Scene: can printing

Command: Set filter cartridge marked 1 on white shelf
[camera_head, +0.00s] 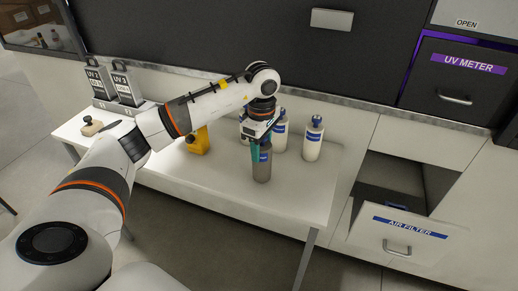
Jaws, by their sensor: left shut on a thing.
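My left gripper (259,149) points down over the white shelf (225,193), its green-tinged fingers shut on a grey cylinder (263,171) with a blue label. The cylinder is upright near the middle of the shelf. I cannot tell whether its base touches the surface. Its top is hidden by the gripper, and no number on it can be read, so I cannot tell whether it is the filter cartridge marked 1. My right gripper is not in view.
White bottles with blue labels (313,140) stand behind and right of the gripper. A yellow object (199,140) stands left. Two units marked UV 1 (95,80) and UV 3 (124,84) are at back left. The AIR FILTER drawer (408,237) is open at right.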

